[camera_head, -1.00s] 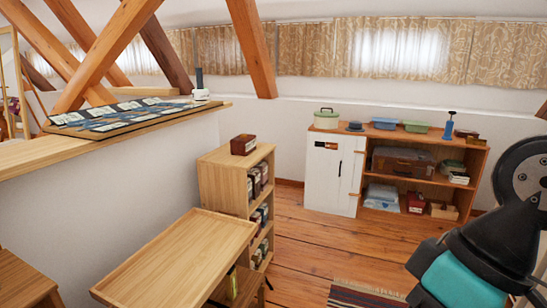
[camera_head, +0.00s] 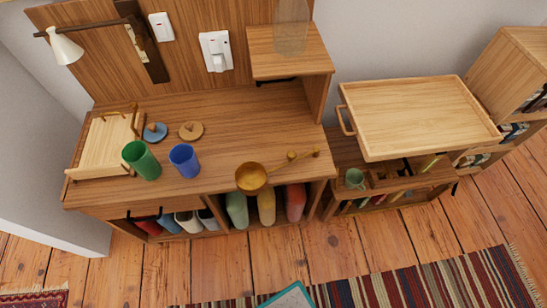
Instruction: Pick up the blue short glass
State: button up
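The blue short glass (camera_head: 184,161) stands upright on the wooden desk (camera_head: 230,125), towards its front edge and left of the middle. A slightly larger green glass (camera_head: 141,160) stands close on its left, with a small gap between them. Nothing hides the blue glass. My gripper is not in view.
Two round lids or coasters, blue (camera_head: 155,132) and tan (camera_head: 191,130), lie behind the glasses. A brass bowl (camera_head: 251,178) sits at the front edge, right of the blue glass. A striped rug (camera_head: 400,285) lies on the floor.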

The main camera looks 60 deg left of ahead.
aim_at(183, 156)
jog(key=u, duration=1.95)
jog(key=k, duration=0.5)
jog(key=u, duration=2.05)
jog(key=i, duration=1.25)
jog(key=z, duration=1.8)
